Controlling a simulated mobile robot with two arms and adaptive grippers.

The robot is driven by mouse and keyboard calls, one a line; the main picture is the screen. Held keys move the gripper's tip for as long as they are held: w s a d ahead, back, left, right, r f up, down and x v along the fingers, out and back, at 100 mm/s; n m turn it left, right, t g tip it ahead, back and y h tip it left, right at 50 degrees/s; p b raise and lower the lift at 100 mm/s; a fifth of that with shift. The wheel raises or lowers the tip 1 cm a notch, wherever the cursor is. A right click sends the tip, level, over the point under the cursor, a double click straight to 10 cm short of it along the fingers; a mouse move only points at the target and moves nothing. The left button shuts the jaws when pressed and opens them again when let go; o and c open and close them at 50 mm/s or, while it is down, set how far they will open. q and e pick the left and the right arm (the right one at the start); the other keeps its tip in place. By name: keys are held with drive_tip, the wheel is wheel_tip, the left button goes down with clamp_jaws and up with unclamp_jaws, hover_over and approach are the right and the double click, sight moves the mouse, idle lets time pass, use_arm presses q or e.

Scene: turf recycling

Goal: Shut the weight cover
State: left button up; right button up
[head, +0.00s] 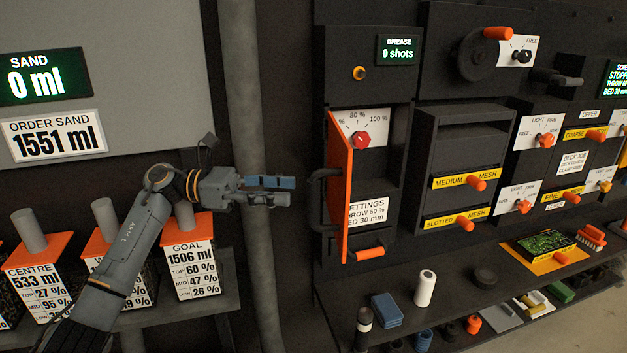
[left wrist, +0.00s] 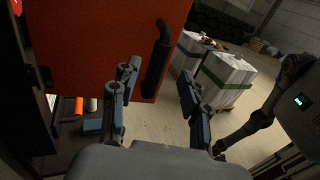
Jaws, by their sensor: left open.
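The weight cover is an orange panel (head: 340,190) hinged on the black cabinet. In the head view it stands swung open, nearly edge-on, with a black bar handle (head: 320,203) on its left side. Behind it a dial with a red knob (head: 361,139) and a settings label are exposed. My left gripper (head: 291,191) is open and empty, a little left of the handle and apart from it. In the left wrist view the orange cover (left wrist: 95,35) fills the upper left, and its handle (left wrist: 158,58) hangs beyond the open fingers (left wrist: 160,85). My right gripper is not in view.
A grey vertical pipe (head: 251,130) stands behind my left gripper. A shelf below the cabinet holds a white cylinder (head: 425,289), blue pads (head: 387,310) and other small items. Sand bins (head: 193,262) stand at the lower left. An orange handle (head: 370,254) juts out below the settings label.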

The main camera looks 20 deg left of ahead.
sight(308, 190)
use_arm(q)
drive_tip(key=p+x, duration=0.2)
drive_tip(key=x, duration=0.3)
drive_tip(key=shift+d+r, duration=0.15)
drive_tip(key=shift+d, duration=0.2)
drive_tip(key=shift+w+d, duration=0.1)
drive_tip(key=shift+d, duration=0.15)
drive_tip(key=shift+w+d, duration=0.1)
drive_tip(key=shift+d, duration=0.1)
clamp_jaws()
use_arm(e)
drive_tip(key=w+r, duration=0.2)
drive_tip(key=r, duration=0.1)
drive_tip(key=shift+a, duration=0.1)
